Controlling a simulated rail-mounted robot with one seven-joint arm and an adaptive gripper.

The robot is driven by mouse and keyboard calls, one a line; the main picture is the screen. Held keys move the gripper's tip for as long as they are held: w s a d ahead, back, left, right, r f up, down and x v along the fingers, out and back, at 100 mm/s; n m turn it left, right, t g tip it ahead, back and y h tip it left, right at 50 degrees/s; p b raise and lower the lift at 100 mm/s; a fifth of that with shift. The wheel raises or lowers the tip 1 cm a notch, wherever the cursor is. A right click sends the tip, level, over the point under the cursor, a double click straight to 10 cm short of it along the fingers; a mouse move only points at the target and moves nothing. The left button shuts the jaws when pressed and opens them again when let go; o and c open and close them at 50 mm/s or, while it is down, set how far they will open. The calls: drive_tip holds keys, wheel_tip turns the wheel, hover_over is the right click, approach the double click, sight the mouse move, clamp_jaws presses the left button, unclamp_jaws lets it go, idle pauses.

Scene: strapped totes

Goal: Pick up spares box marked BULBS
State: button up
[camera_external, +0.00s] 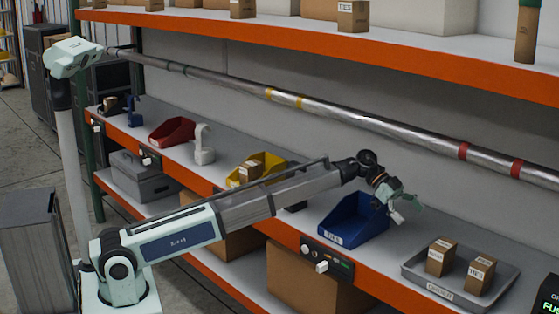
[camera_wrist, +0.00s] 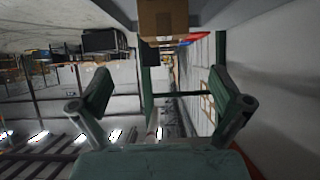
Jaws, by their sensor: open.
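Several small brown boxes with white labels are in view, and I cannot make out BULBS on any of them. Two boxes, one at the left (camera_external: 440,257) and one at the right (camera_external: 480,277), stand upright in a grey tray (camera_external: 425,279). Another box (camera_external: 250,171) is in the yellow bin (camera_external: 272,162). My gripper (camera_external: 400,207) is above the shelf, by the right side of the blue bin (camera_external: 345,233). In the wrist view my gripper (camera_wrist: 160,95) has its fingers spread with nothing between them. A brown box (camera_wrist: 163,20) shows at that view's top edge.
A red bin (camera_external: 172,132) and a white device (camera_external: 204,145) stand farther left on this shelf. A long metal pipe (camera_external: 340,112) runs above it. A shelf with orange edge (camera_external: 330,42) holds more boxes overhead. A control panel (camera_external: 325,260) is on the front edge.

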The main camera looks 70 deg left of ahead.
drive_tip(key=a, duration=0.2)
drive_tip(key=p, duration=0.3)
approach(449, 259)
drive_tip(key=shift+p+x, duration=1.5)
drive_tip(key=shift+x, duration=2)
drive_tip(key=shift+w+a, duration=0.1)
drive_tip(key=shift+a, duration=0.05)
drive_tip(key=c, duration=1.1)
